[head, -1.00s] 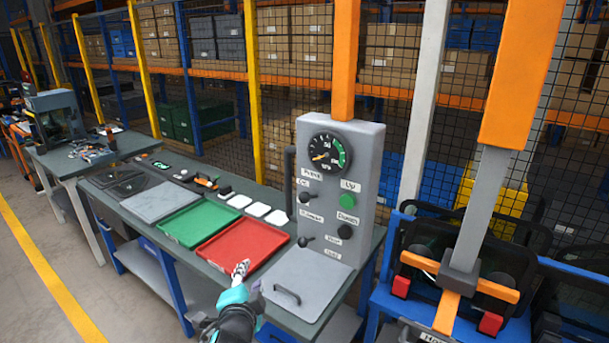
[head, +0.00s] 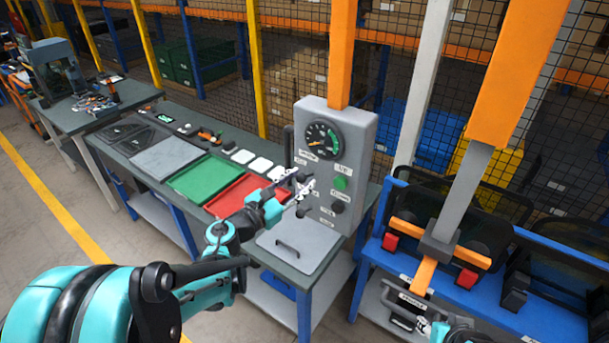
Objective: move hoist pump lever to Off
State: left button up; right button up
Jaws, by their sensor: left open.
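The grey hoist control box (head: 359,150) stands at the right end of the bench with a round gauge, a green button (head: 341,183) and a black button (head: 337,207). The dark pump lever (head: 302,177) is at the panel's left side, partly hidden by my gripper; its exact setting cannot be read. My left gripper (head: 307,187) is open, its fingers in front of the panel close to this lever. Whether they touch it cannot be told. A second dark lever (head: 301,212) sits lower. A teal part of my right arm shows at the bottom right; its gripper's fingers are unclear.
An orange post rises behind the box. A blue stand (head: 480,293) with a grey and orange hoist part is at right.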

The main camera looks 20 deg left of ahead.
pick_arm(q)
jog(key=shift+x, duration=1.25)
grip_shut()
